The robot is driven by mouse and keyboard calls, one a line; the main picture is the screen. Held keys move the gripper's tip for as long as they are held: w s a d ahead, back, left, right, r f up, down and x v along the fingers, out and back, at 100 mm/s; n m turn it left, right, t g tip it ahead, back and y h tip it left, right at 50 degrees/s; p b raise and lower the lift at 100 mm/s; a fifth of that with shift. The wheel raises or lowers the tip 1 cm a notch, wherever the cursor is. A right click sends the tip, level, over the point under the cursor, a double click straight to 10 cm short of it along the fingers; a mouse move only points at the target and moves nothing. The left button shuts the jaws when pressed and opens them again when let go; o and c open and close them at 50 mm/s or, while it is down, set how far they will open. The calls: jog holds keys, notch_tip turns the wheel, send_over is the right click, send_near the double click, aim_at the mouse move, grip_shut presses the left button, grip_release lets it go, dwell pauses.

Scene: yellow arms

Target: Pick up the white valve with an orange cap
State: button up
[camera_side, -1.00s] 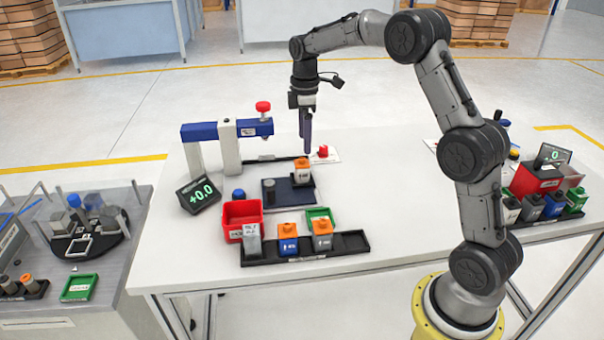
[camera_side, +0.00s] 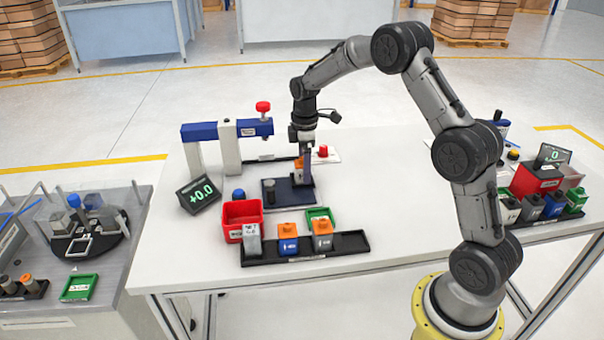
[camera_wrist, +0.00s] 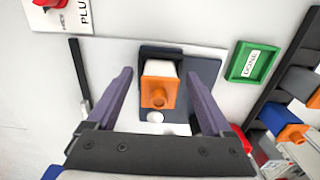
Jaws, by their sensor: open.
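The white valve with an orange cap (camera_wrist: 159,86) stands on a dark plate (camera_wrist: 206,68) in the wrist view. My gripper (camera_wrist: 158,88) is open, with one purple finger on each side of the valve and a visible space to each.
A black rack (camera_side: 352,243) in front holds a grey, a blue and a grey block, two with orange caps. A red bin (camera_side: 242,212) and a green tray (camera_side: 319,213) stand behind it.

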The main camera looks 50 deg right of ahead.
grip_shut()
jog(key=shift+r, duration=0.1)
dwell(0.3)
